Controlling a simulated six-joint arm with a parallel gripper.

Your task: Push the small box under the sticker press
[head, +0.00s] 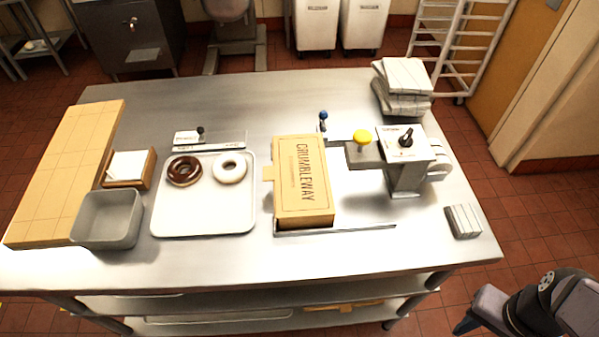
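Part of my arm shows at the lower right, off the table. I cannot make out gripper fingers there.
A thin metal rail (360,227) runs along the box's front edge. A white tray (203,221) with two donuts lies to the left. A grey bin (107,218), a napkin holder (145,178) and folded cloths (402,88) stand around. The table front is clear.

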